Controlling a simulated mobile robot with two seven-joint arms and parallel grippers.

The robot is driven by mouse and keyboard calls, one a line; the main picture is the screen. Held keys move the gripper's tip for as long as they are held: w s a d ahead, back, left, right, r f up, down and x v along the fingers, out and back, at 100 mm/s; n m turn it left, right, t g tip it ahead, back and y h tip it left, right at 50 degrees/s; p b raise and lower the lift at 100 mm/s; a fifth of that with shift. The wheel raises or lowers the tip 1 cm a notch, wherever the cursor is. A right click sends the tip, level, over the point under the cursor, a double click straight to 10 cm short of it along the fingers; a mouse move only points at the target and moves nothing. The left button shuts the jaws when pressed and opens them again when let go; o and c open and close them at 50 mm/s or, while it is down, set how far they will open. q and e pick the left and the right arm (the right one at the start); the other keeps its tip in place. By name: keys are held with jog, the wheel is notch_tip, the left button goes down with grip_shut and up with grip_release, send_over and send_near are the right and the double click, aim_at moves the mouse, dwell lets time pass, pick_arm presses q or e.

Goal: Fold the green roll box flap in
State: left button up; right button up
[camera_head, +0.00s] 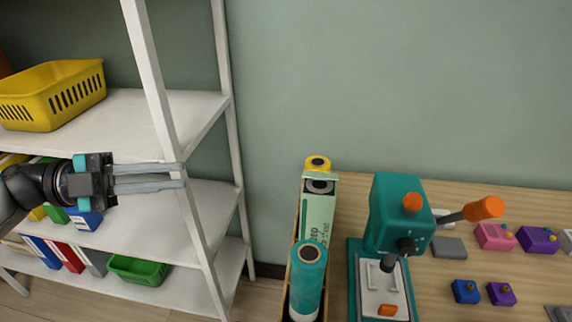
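The green roll box (317,216) is a tall pale green carton with dark lettering, standing in a narrow wooden holder (294,240) at the left end of the workbench. A dark round opening or roll end (320,186) shows at its top. A pale flap-like edge (327,176) shows there, but I cannot tell clearly how far it is folded. My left gripper (184,176) is well to the left of the box, in front of the shelf. Its fingers point right with a narrow gap between them and nothing held. My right gripper is out of view.
A teal roll (308,269) stands in front of the box and a yellow-ended roll (318,163) behind it. A teal press (398,215) with an orange-tipped lever stands to the right. A white shelf (190,210) with bins is at left.

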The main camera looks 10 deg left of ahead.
pick_arm(q)
jog(key=shift+p, duration=0.3)
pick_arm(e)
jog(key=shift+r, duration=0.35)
pick_arm(q)
jog(key=v, duration=1.5)
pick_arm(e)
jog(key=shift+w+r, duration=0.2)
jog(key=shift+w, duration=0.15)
pick_arm(q)
jog(key=shift+a, duration=0.15)
